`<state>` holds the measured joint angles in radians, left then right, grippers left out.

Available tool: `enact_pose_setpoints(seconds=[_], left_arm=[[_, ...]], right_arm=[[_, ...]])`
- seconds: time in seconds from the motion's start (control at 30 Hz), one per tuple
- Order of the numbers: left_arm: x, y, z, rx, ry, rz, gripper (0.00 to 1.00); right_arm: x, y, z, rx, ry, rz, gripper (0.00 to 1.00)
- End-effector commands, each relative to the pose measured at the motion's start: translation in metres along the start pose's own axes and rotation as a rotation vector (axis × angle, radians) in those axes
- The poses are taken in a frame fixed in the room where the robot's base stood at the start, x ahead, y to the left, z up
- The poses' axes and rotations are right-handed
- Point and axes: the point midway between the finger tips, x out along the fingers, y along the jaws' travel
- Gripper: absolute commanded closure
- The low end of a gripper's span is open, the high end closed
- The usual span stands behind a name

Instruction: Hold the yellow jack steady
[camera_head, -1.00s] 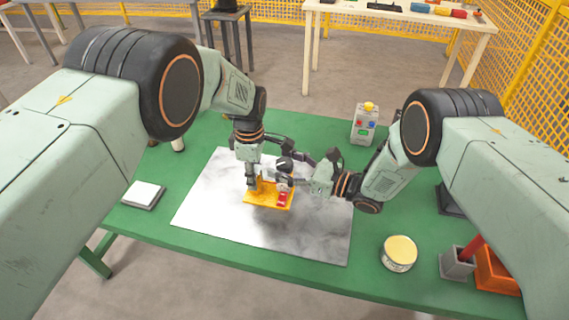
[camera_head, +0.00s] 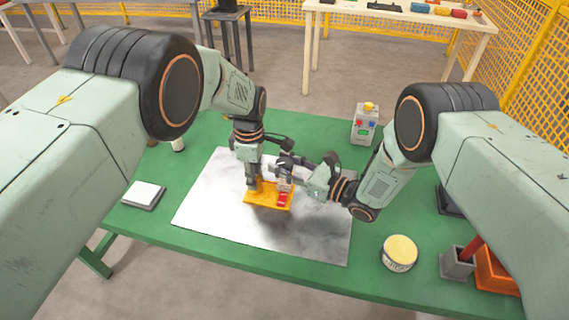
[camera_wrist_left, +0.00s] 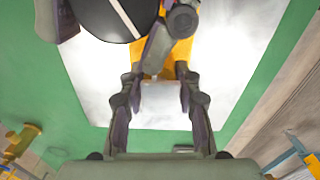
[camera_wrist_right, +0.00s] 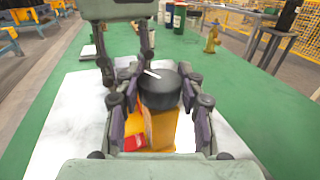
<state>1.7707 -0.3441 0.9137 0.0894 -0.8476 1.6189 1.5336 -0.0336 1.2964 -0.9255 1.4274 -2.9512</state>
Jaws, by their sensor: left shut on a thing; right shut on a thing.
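The yellow jack (camera_head: 262,200) stands on a grey-white sheet (camera_head: 215,205) on the green table. Its yellow body (camera_wrist_right: 162,130) also shows in the right wrist view, with a red part (camera_wrist_right: 130,143) beside it. My left gripper (camera_head: 254,183) comes down on the jack from above and is shut on it. In the left wrist view a pale block sits between the left fingers (camera_wrist_left: 160,90), with yellow behind. My right gripper (camera_head: 284,168) is shut on a round black knob (camera_wrist_right: 160,92) with a white line, on top of the jack. Fingers hide part of the jack.
A grey box with a yellow top (camera_head: 365,122) stands at the back right. A round yellow-lidded tin (camera_head: 399,252) is at the front right, near a grey holder (camera_head: 457,263) and an orange bin (camera_head: 495,270). A white-topped pad (camera_head: 144,195) lies at left.

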Motion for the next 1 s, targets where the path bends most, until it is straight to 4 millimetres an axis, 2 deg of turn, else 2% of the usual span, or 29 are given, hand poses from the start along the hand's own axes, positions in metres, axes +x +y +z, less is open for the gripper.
enact_pose_setpoints(seconds=[0.37, 0.4, 0.67, 1.0], left_arm=[[0.0012, -0.0011, 0.0003, 0.0, 0.0, -0.003, 1.0], [0.0012, -0.001, 0.0003, 0.0, 0.0, -0.003, 1.0], [0.0011, -0.001, 0.0003, 0.0, 0.0, -0.003, 1.0], [0.0011, -0.0009, 0.0004, 0.0, 0.0, -0.002, 1.0]], right_arm=[[0.0, -0.0003, 0.0005, -0.003, 0.001, -0.025, 0.93], [0.0, -0.0004, 0.0005, -0.003, 0.001, -0.025, 0.6], [-0.0002, -0.0003, 0.0003, -0.003, 0.002, -0.025, 0.37], [-0.0003, -0.0002, 0.0, -0.002, 0.002, -0.025, 0.37]])
